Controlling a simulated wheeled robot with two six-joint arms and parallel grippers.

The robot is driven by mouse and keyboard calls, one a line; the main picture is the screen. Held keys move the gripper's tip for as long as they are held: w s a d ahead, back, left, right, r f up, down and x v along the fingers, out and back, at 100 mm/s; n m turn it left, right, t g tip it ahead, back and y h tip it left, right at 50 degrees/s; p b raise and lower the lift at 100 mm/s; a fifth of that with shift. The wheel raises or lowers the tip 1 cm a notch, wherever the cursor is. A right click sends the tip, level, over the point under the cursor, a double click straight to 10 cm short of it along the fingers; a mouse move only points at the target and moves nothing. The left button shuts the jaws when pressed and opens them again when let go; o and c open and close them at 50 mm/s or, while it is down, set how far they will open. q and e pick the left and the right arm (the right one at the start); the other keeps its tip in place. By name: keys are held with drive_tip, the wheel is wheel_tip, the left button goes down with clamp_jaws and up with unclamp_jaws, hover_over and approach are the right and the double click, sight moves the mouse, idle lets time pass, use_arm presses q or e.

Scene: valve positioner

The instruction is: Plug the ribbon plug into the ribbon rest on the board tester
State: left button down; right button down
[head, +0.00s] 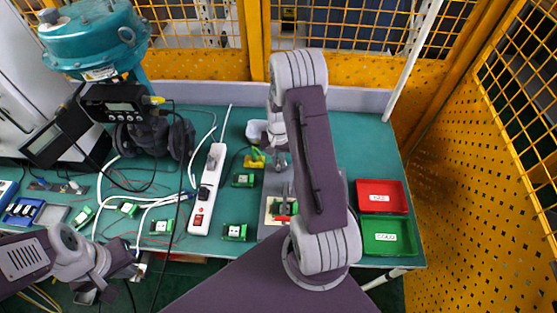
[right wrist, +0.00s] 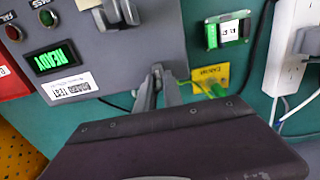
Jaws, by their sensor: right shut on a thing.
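The board tester (right wrist: 160,35) is a grey box with a green READY display (right wrist: 53,60); in the head view (head: 268,230) my right arm partly covers it. My right gripper (right wrist: 158,72) is at the tester's far edge, beside the yellow tag, and shows in the head view (head: 279,163). It is shut on a small grey piece that looks like the ribbon plug, mostly hidden between the fingers. I cannot make out the ribbon rest or whether the plug touches it. My left gripper (head: 92,289) is low at the left front, away from the tester; its fingers are unclear.
A yellow tag (right wrist: 210,75) with a green-yellow wire lies beside the tester. Several green boards (head: 234,232) and a white power strip (head: 208,190) lie left of it. A red tray (head: 407,197) and a green tray (head: 415,236) are at right. Loose cables cross the left side.

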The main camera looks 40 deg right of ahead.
drive_tip(key=shift+f, duration=0.4)
idle(0.7)
idle(0.7)
drive_tip(key=c, duration=1.4)
unclamp_jaws()
drive_tip(key=shift+f, duration=0.1)
drive_tip(key=o, duration=0.3)
